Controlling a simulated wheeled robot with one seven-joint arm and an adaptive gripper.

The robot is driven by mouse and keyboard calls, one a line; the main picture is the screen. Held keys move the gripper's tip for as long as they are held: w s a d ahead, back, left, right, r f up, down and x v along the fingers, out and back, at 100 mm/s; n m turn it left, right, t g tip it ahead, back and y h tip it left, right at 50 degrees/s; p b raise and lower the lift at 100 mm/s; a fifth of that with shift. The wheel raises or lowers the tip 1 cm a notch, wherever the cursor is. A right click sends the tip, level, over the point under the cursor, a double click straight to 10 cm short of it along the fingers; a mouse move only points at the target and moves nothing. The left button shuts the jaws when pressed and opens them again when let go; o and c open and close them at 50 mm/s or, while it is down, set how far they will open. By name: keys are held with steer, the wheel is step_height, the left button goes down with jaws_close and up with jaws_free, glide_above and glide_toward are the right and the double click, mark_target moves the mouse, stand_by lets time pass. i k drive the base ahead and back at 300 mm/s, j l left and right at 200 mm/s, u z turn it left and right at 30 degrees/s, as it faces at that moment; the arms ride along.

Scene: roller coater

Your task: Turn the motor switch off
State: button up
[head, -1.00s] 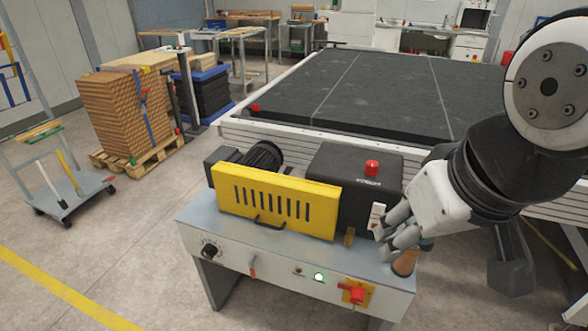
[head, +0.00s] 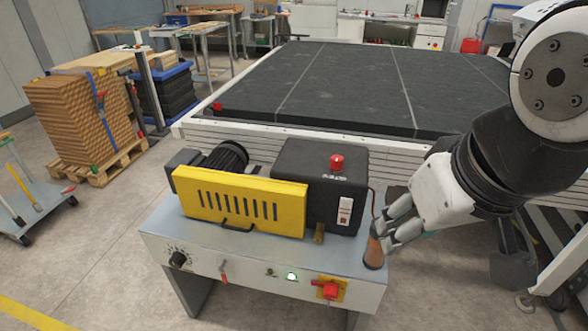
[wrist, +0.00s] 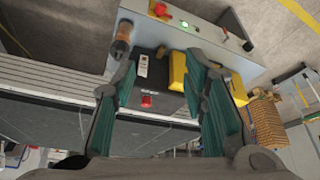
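The machine's black box (head: 318,183) stands on a grey bench (head: 240,255), with a red knob (head: 337,162) on top. A white switch panel (head: 345,211) is on its front face; it also shows in the wrist view (wrist: 143,66). A red rotary switch (head: 329,288) on a yellow plate is on the bench's front panel, next to a lit white-green lamp (head: 291,277). I cannot tell which is the motor switch or its setting. My gripper (head: 382,232) is right of the black box; the wrist view (wrist: 160,68) shows its fingers apart and empty.
A brown-handled tool (head: 374,251) stands at the bench's right end, close to my fingers. A yellow slotted cover (head: 240,203) is left of the black box. A large black-topped table (head: 350,90) lies behind.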

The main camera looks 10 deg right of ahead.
mark_target(332, 289)
steer(key=i+l+u, duration=0.1)
steer(key=l+u, duration=0.15)
steer(key=l, duration=0.2)
steer(key=k+l+u, duration=0.1)
steer(key=k, duration=0.5)
steer(key=k+l+u, duration=0.1)
steer(key=k+l, duration=0.15)
steer(key=k, duration=0.35)
